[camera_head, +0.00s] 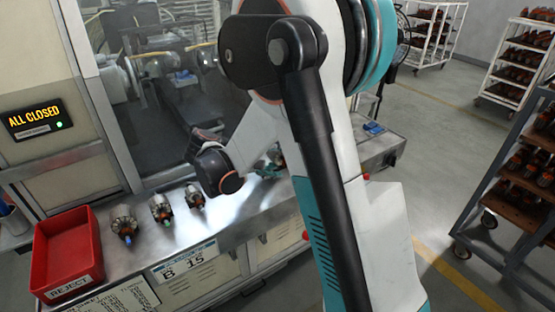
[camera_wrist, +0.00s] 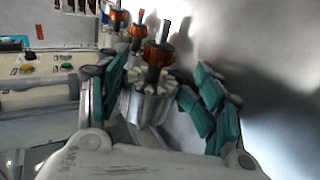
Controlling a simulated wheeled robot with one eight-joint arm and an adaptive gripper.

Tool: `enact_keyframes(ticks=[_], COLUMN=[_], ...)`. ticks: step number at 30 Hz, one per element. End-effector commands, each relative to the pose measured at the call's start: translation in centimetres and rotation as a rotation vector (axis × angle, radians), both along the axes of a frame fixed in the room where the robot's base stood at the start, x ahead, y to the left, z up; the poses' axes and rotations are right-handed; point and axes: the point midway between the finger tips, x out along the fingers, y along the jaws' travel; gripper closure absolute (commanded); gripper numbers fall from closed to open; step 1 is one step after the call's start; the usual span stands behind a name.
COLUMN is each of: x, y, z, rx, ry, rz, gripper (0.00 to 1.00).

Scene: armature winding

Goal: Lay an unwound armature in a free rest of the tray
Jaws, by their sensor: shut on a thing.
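My gripper (camera_wrist: 158,95) has its teal finger pads on either side of an armature (camera_wrist: 148,103) and is shut on it. This armature has a pale slotted core, an orange collar and a dark shaft pointing up the picture. In the head view my gripper (camera_head: 268,165) is low over the bench, partly hidden by my arm. Three armatures stand in a row on the bench, left (camera_head: 124,222), middle (camera_head: 160,207) and right (camera_head: 194,196), left of my wrist. I cannot make out the tray or its free rests.
A red reject bin (camera_head: 68,262) stands at the bench's left end. A machine window (camera_head: 160,80) is behind the bench, beside a sign reading ALL CLOSED (camera_head: 36,119). In the wrist view more armatures (camera_wrist: 137,30) stand beyond the held one. Loaded racks (camera_head: 520,170) stand at right.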

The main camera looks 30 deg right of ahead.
Motion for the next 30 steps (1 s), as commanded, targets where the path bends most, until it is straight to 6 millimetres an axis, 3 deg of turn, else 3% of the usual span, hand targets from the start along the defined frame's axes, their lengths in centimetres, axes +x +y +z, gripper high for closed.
enact_keyframes(ticks=[1,17,18,21,30], x=[-0.41,-0.21,-0.2,-0.16,-0.13], y=[0.25,0.34,0.34,0.34,0.32], z=[-0.95,-1.09,-1.08,-1.04,-0.9], rx=[0.019,0.02,0.02,0.019,0.017], ry=[0.008,0.004,0.004,0.002,0.002], rz=[-0.003,0.001,0.001,0.001,0.002], gripper=[1.0,1.0,0.35,0.15,0.15])
